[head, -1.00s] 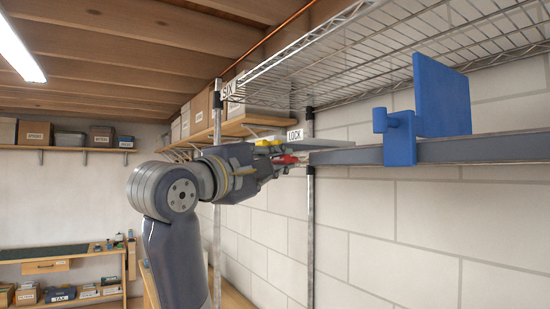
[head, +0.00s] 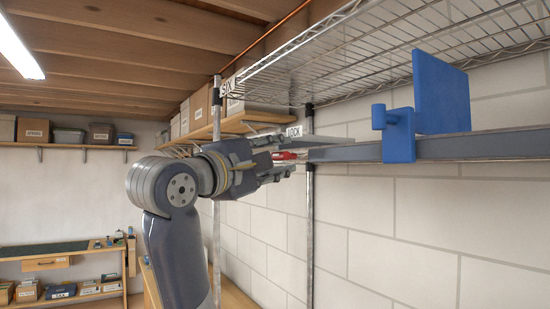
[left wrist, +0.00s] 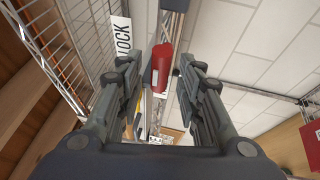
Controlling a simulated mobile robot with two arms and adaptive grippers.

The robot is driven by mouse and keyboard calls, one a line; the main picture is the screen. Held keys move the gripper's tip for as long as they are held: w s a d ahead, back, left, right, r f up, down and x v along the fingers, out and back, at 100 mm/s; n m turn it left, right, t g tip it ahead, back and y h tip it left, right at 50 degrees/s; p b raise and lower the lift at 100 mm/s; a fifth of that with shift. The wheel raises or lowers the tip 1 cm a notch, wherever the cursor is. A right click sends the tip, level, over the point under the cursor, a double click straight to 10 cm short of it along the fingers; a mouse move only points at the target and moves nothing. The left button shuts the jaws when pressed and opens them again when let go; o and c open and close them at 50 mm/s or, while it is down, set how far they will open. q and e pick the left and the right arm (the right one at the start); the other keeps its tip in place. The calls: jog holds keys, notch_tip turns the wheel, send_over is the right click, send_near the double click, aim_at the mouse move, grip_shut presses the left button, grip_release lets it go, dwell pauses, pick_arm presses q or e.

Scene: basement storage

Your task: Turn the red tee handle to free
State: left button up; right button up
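The red tee handle (head: 287,156) shows in the head view as a small red piece at the left end of the grey rail, below the LOCK label (head: 293,131). In the left wrist view the red handle (left wrist: 161,68) appears between my fingertips, nearer the left finger, with gaps on both sides. My left gripper (head: 284,166) is open and empty, at the handle in the head view and partly covering it. Its two fingers also show in the wrist view (left wrist: 160,78). I cannot tell the handle's depth between the fingers. My right gripper is not in view.
A wire shelf (head: 400,55) hangs above the rail (head: 480,146). A blue bracket with a flat plate (head: 440,95) sits on the rail at right. A metal post (head: 310,220) stands just right of the gripper. Boxes line a wooden shelf behind it.

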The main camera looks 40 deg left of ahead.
pick_arm(q)
jog(key=s+f, duration=0.2)
jog(key=s, duration=0.9)
jog(key=shift+s, duration=0.4)
jog(key=shift+d, duration=0.1)
jog(key=shift+w+f, duration=0.1)
jog(key=shift+f, duration=0.05)
